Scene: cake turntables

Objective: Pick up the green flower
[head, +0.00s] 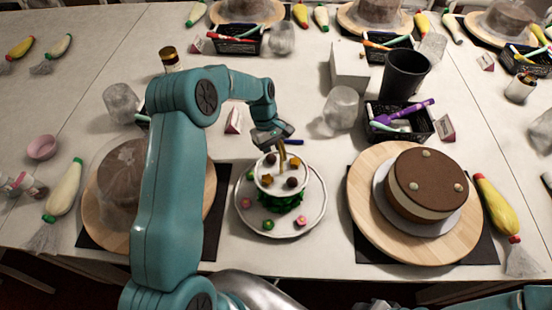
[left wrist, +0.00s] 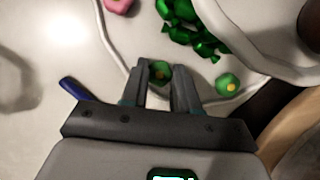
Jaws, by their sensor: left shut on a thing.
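A two-tier white stand (head: 315,215) stands mid-table with a gold handle and green leaves between its tiers. My left gripper (head: 272,136) is at the stand's far side in the head view; its fingertips are hidden there. In the left wrist view my left gripper (left wrist: 159,76) is shut on a green flower (left wrist: 159,70) with an orange-brown centre, close over the lower plate near its rim. Another green flower (left wrist: 228,84) with a yellow centre lies right of the fingers. A green flower (head: 268,224) shows at the plate's front. My right gripper is out of view.
A brown-topped cake (head: 428,178) on a wooden turntable is to the right; a covered cake (head: 122,168) is to the left, partly behind my arm. A blue pen (head: 290,142) lies behind the stand. A black cup (head: 404,74) and a pen basket (head: 412,136) stand at back right.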

